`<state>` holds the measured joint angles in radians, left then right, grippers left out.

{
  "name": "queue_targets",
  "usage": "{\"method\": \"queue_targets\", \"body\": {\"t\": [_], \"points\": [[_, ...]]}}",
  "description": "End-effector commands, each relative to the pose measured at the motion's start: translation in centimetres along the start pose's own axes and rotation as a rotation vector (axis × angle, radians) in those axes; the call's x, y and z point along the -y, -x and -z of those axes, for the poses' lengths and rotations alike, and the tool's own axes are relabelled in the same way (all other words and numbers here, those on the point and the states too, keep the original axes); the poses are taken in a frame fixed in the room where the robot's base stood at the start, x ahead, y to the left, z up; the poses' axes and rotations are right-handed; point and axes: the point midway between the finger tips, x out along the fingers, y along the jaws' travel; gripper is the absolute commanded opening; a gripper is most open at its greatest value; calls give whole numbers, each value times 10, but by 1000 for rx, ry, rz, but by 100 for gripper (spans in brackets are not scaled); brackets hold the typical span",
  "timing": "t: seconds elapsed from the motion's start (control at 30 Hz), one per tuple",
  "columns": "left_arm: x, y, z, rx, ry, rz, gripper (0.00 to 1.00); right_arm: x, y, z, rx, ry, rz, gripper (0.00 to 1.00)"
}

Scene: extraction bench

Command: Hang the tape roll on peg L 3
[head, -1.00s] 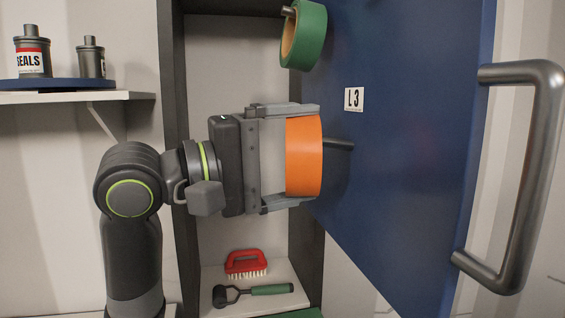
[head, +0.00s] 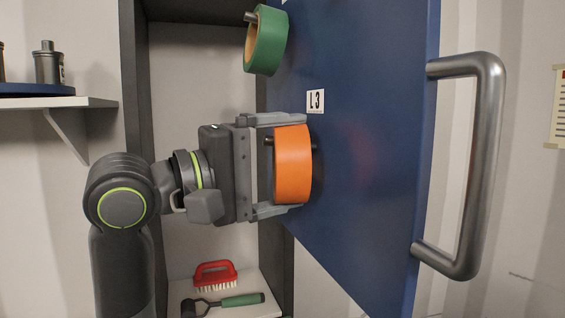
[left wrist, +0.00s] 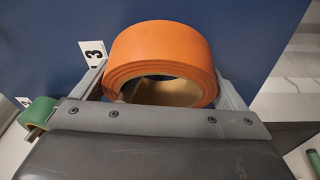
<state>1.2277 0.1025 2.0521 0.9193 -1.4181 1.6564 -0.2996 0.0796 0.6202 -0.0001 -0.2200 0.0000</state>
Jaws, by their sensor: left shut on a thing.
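The orange tape roll (head: 293,165) is held between the two fingers of my left gripper (head: 283,164), in front of the blue door. It also shows in the left wrist view (left wrist: 165,50), with its brown core partly visible. A dark peg (head: 268,141) pokes out on the roll's left side, and a bit of it shows on the right. The peg appears to pass through the roll's hole; the part between is hidden. The L 3 label (head: 315,101) is on the door just above. My right gripper is not in view.
A green tape roll (head: 266,40) hangs on a peg above. The blue door (head: 370,130) has a large metal handle (head: 490,160) at right. A red brush (head: 215,274) and a green-handled tool (head: 240,299) lie in the cabinet below. A bottle (head: 47,65) stands on the left shelf.

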Motion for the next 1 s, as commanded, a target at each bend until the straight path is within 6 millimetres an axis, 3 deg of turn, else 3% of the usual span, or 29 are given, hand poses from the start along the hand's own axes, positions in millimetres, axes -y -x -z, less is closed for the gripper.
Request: {"method": "queue_targets", "body": {"t": [0.37, 0.4, 0.43, 0.83, 1.0], "points": [[1, 0, 0, 0, 2, 3, 69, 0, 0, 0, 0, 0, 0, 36], [1, 0, 0, 0, 2, 3, 99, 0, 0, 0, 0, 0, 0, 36], [1, 0, 0, 0, 2, 3, 100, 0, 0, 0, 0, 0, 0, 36], [1, 1, 0, 0, 1, 1, 100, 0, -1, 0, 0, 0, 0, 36], [1, 13, 1, -4, -2, 0, 100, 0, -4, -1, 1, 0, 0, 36]]}}
